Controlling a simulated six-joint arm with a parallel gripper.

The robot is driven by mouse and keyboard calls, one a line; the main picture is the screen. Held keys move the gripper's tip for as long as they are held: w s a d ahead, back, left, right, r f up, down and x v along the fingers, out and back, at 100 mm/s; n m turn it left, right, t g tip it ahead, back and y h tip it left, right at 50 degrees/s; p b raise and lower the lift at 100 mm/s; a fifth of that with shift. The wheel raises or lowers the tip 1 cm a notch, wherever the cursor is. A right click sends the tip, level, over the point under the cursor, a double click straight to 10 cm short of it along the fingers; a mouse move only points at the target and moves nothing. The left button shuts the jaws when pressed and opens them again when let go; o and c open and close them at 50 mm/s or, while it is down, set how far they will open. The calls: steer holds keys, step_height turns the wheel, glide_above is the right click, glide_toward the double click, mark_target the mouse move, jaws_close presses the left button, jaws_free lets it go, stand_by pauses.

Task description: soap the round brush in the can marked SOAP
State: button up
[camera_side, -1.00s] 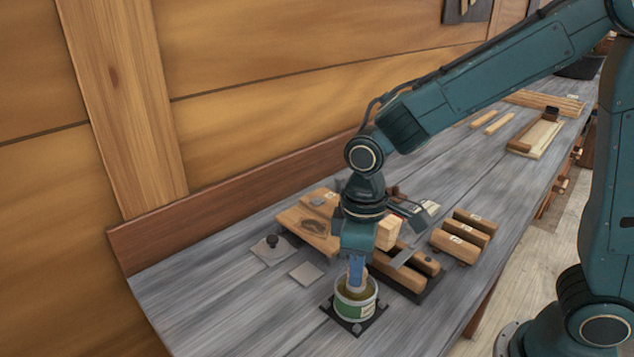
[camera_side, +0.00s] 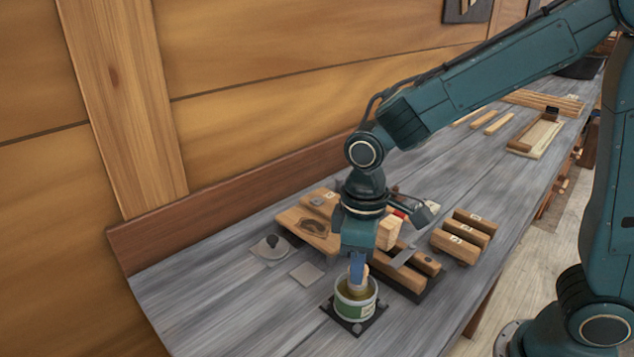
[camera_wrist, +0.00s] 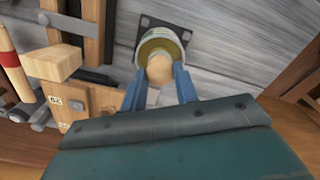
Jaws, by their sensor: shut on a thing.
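The can (camera_side: 356,303), pale with a green label, stands on a dark square plate (camera_side: 337,316) near the front of the bench; its lettering is too small to read. My gripper (camera_side: 357,272) is right above the can, pointing down, with its blue fingers shut on the round brush's handle (camera_side: 352,284). The brush's lower end is hidden inside the can. In the wrist view the rounded tan top of the brush (camera_wrist: 159,69) sits between my fingers (camera_wrist: 160,88), in front of the can's open mouth (camera_wrist: 176,42).
Wooden blocks (camera_side: 461,245) and a holder with tools (camera_side: 405,275) stand right of the can. A wooden board (camera_side: 308,230) and a small grey plate (camera_side: 307,273) lie behind it. The bench's front left is clear. A plank wall runs along the back.

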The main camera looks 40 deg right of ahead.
steer(key=shift+r, duration=3.2)
steer(key=shift+w, duration=0.15)
steer(key=w+d+f+m, duration=0.1)
steer(key=w+d+m, duration=0.2)
steer(key=w+d, duration=0.2)
steer(key=w+d+f+m, duration=0.2)
steer(key=w+d+m, duration=0.1)
steer(key=w+d, duration=0.2)
steer(key=w+d+f+m, duration=0.1)
steer(key=w+d+m, duration=0.2)
steer(key=w+d, duration=0.2)
steer(key=shift+w+d+f, duration=0.1)
steer(key=shift+w+d, duration=0.05)
steer(key=shift+d, duration=0.75)
steer(key=shift+w+d+f, duration=0.1)
steer(key=shift+w+d, duration=0.05)
steer(key=shift+d, duration=0.75)
